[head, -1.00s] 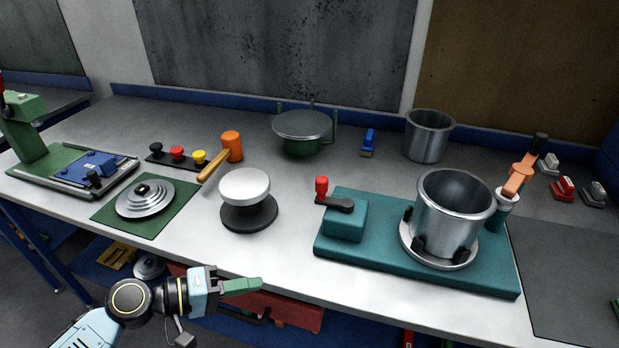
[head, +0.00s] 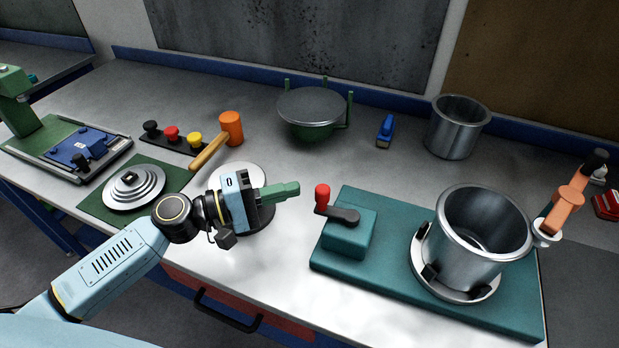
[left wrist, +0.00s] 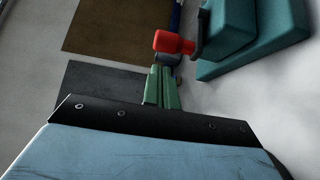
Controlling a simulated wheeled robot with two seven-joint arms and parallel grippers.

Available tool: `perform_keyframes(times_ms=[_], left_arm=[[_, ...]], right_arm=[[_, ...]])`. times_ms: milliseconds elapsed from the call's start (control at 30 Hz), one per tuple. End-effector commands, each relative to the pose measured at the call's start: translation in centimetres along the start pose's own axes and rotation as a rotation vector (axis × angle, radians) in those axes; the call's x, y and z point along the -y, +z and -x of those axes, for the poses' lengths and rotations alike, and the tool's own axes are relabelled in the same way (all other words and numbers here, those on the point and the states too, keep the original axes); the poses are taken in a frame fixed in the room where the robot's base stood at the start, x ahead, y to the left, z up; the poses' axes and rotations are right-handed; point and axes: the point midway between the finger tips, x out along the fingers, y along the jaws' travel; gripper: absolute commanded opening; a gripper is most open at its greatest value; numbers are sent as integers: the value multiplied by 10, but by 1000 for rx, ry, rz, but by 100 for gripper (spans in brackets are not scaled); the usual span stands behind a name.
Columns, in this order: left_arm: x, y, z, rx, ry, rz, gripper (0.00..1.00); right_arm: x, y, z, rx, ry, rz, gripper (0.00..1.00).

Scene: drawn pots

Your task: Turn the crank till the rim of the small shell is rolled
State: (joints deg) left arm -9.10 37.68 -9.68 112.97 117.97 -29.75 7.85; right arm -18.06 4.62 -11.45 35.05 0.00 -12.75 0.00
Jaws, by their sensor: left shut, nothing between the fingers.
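The crank (head: 341,214) has a red knob (head: 322,193) on a dark arm. It sits on a teal gear block at the left end of the teal machine base (head: 375,282). A grey metal shell (head: 468,252) stands upright in the round chuck at the base's right end. Another, similar shell (head: 455,130) stands open-topped at the back. My left gripper (head: 296,188) is shut and empty, its green fingers pointing right, just left of the red knob and apart from it. In the left wrist view, the knob (left wrist: 172,42) shows just beyond the fingertips (left wrist: 160,70). My right gripper is out of view.
An orange roller arm (head: 568,203) with a black handle stands right of the chuck. A round white-topped stand (head: 240,178) lies partly behind my left gripper. A mallet (head: 212,152), stepped discs (head: 133,188) and a green lidded pot (head: 313,112) stand left and behind.

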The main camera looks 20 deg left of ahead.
Motion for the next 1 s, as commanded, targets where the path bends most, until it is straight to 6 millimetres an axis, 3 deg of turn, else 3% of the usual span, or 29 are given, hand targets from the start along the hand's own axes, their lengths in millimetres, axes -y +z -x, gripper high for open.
perform_keyframes(times_ms=[100,333,1000], left_arm=[[-3,0,-20,0,2,-1,0],[-1,0,-44,-1,1,-1,0],[-1,5,-51,-24,0,0,0]], right_arm=[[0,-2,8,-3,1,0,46],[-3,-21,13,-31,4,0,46],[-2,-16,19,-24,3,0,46]])
